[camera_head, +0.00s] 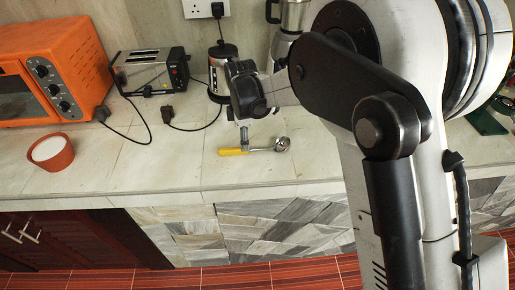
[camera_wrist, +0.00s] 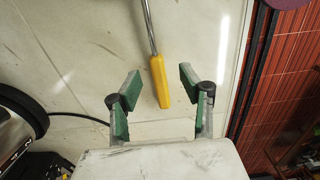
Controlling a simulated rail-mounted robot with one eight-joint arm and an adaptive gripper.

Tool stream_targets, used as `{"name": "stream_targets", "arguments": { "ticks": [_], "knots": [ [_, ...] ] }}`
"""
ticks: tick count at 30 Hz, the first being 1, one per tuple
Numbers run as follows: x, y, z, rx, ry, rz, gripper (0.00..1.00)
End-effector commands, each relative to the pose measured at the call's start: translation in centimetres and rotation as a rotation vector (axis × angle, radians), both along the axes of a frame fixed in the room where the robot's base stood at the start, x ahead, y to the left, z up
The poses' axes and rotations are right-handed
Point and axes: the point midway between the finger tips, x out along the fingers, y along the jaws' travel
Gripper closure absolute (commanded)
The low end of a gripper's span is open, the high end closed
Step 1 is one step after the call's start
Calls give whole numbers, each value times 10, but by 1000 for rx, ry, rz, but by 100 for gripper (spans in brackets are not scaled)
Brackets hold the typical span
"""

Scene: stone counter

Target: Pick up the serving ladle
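The serving ladle lies on the stone counter, with its yellow handle (camera_head: 233,151) to the left and its round metal bowl (camera_head: 282,144) to the right. In the wrist view its yellow handle (camera_wrist: 159,86) and part of its metal shaft show; the bowl is out of frame. My gripper (camera_head: 243,134) is over the handle, pointing down. In the wrist view my gripper's green-padded fingers (camera_wrist: 160,74) are open, one on each side of the handle, with gaps on both sides. I cannot tell how far above the handle they are.
An orange toaster oven (camera_head: 62,70), a toaster (camera_head: 150,70) and a dark cylindrical appliance (camera_head: 220,70) stand behind. A black cord with a plug (camera_head: 167,114) lies left of the ladle. An orange bowl (camera_head: 62,158) is farther left. The counter's front edge is close.

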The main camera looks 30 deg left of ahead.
Motion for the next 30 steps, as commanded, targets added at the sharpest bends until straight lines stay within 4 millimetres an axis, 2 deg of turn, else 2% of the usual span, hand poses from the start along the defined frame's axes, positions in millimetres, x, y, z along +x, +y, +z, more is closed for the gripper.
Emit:
{"name": "stream_targets", "arguments": {
  "ticks": [5,12,20,28,30],
  "knots": [
    [2,2,-15,0,0,0,60],
    [4,4,-46,0,0,0,60],
    [4,3,-50,0,0,0,60],
    [4,3,-50,0,0,0,96],
    [4,3,-50,0,0,0,100]
  ]
}}
